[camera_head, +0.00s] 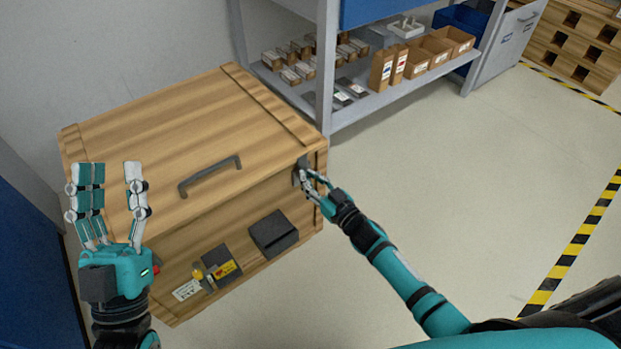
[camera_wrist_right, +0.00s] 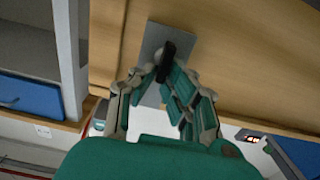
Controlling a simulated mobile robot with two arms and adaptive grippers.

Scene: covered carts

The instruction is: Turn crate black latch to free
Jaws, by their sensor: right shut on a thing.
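A wooden crate (camera_head: 150,130) with a dark handle (camera_head: 210,176) on its lid stands on the floor. The black latch (camera_wrist_right: 167,60) sits on a grey plate (camera_wrist_right: 152,40) on the crate's wood in the right wrist view. My right gripper (camera_head: 304,178) is at the crate's right front corner, shut on the black latch, and its fingers partly hide it. My left gripper (camera_head: 111,172) is open and empty, fingers pointing up, in front of the crate's left side.
A shelf (camera_head: 400,92) with small boxes stands behind. The floor (camera_head: 440,190) on the right is clear, with striped tape (camera_head: 570,250).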

